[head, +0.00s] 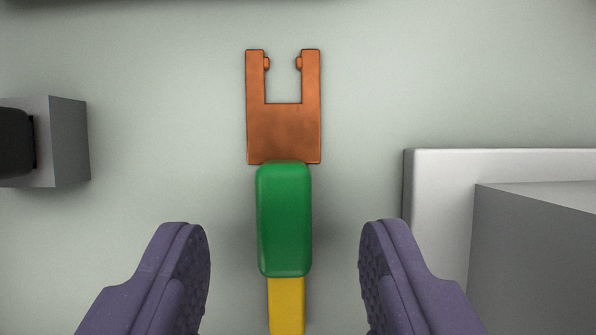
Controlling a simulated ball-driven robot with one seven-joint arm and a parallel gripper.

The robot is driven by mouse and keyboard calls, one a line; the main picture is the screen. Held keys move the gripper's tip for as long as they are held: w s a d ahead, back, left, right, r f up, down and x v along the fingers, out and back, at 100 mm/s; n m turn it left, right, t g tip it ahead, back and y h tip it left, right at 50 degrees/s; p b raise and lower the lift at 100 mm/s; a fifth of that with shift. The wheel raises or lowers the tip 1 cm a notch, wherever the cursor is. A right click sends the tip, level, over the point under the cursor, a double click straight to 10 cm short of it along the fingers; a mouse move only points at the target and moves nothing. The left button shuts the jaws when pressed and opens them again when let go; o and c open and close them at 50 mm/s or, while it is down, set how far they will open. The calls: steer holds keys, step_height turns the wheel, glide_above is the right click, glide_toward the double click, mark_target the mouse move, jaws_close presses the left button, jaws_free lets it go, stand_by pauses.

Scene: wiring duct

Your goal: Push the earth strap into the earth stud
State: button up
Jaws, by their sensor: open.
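The earth strap lies on the pale surface in the middle of the head view. Its copper fork end (284,134) has two prongs that point up the picture, each with a small bump on its inner side. Behind the fork is a green grip (284,220), then a yellow tail (286,304) that runs out at the bottom edge. My gripper (284,235) is open, with one purple finger on each side of the green grip and a clear gap to both sides. I cannot make out the earth stud in this view.
A grey block with a black round part (68,142) stands at the left edge. A light plate (430,170) with a grey block (540,250) on it is at the right. A dark strip crosses the top edge. The surface around the fork is bare.

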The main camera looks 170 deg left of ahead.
steer(key=shift+x, duration=1.25)
steer(key=shift+r, duration=0.1)
jaws_close()
steer(key=shift+r, duration=0.1)
